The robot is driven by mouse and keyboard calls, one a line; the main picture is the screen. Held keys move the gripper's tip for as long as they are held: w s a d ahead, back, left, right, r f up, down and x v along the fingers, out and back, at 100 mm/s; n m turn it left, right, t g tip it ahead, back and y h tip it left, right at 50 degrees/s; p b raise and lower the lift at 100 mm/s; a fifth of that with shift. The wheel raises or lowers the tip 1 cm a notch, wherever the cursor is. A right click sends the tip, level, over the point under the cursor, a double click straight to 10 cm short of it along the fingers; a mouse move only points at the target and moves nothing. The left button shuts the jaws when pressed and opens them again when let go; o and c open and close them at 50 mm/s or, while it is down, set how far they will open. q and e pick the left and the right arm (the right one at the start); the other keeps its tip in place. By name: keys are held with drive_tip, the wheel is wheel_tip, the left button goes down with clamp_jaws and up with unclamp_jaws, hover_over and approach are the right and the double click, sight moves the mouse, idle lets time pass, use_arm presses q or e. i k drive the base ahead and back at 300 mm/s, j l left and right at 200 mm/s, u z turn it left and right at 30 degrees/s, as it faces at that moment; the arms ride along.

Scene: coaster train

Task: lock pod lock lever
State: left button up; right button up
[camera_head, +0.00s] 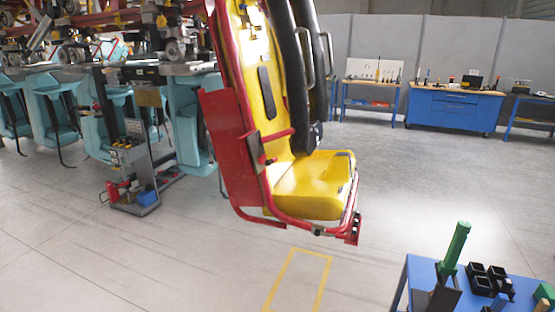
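The pod is a yellow seat (308,185) in a red tubular frame (236,165). It stands in the middle of the head view, with its top cut off by the upper edge and its underside clear of the floor. Black padded restraints (291,75) with grey handles run down its front. A red bar (277,134) crosses the side of the backrest, and a small red bracket (354,228) sits at the lower front corner. I cannot tell which part is the lock lever. Neither of my grippers shows.
A blue table (421,272) with a green-handled tool (456,246) and black bins (490,280) is at the lower right. A tool cart (135,175) and teal pods (52,112) stand at left. Blue workbenches (452,108) line the back. Floor between is clear, with a yellow outline (298,282).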

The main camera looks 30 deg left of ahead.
sight(273, 161)
drive_tip(key=i+j+u, duration=0.1)
drive_tip(key=i, duration=0.35)
drive_tip(key=i+j+u, duration=0.1)
drive_tip(key=i+j, duration=0.15)
drive_tip(key=i, duration=0.25)
drive_tip(key=i+j, duration=0.15)
drive_tip(key=i, duration=0.35)
drive_tip(key=u, duration=0.05)
